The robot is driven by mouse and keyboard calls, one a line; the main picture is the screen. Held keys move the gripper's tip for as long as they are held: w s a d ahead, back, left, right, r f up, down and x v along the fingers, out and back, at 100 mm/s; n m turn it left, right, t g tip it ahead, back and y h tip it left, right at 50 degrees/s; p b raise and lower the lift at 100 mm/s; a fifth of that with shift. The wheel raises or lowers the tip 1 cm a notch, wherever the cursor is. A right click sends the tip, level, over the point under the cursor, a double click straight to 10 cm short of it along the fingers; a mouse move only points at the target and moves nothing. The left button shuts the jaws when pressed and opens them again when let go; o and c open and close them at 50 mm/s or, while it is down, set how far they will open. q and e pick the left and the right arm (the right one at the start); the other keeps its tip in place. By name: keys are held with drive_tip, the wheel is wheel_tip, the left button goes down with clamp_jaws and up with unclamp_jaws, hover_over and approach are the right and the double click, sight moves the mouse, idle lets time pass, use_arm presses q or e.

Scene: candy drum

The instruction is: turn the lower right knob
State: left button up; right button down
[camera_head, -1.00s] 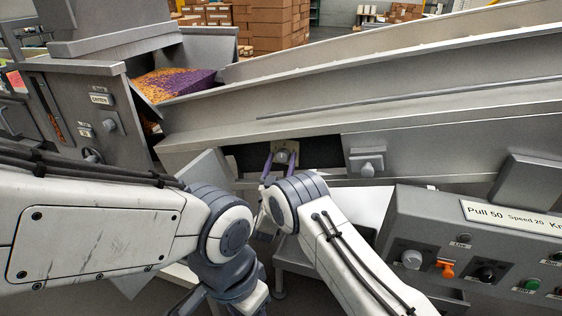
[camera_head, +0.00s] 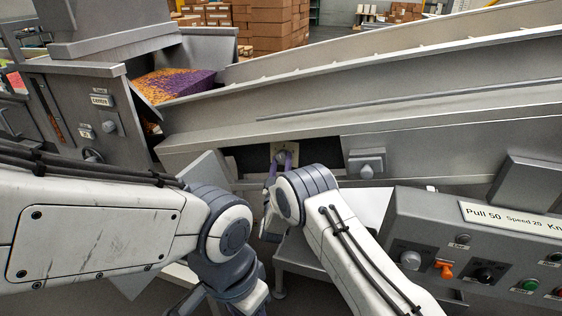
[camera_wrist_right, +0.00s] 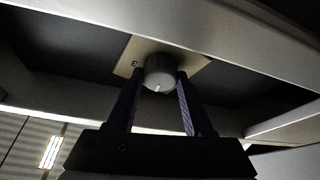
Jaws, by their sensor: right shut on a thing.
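A round grey knob (camera_wrist_right: 160,72) with a white mark sits on a beige plate (camera_wrist_right: 134,56) in the dark recess under the conveyor. In the head view the knob (camera_head: 281,157) is small and partly covered by my fingers. My right gripper (camera_wrist_right: 160,77) comes from below with its dark purple fingers on either side of the knob, shut on it.
A second grey knob (camera_head: 367,163) sits on the conveyor side to the right. A control panel (camera_head: 430,228) with knobs, buttons and an orange switch (camera_head: 445,268) stands at lower right. A hopper with orange and purple candy (camera_head: 180,84) is at upper left. The recess edges are close around my right gripper.

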drive_tip(key=n+y, duration=0.1)
drive_tip(key=n, duration=0.2)
drive_tip(key=n+g+y+p, duration=0.1)
drive_tip(key=n, duration=0.2)
drive_tip(key=shift+d+r+y, duration=0.1)
drive_tip(key=shift+y, duration=0.2)
drive_tip(key=shift+n+g+y+p, duration=0.5)
drive_tip(key=shift+n+g+p, duration=0.2)
drive_tip(key=shift+n, duration=1.4)
drive_tip(key=shift+c, duration=1.5)
unclamp_jaws()
drive_tip(key=shift+s, duration=0.15)
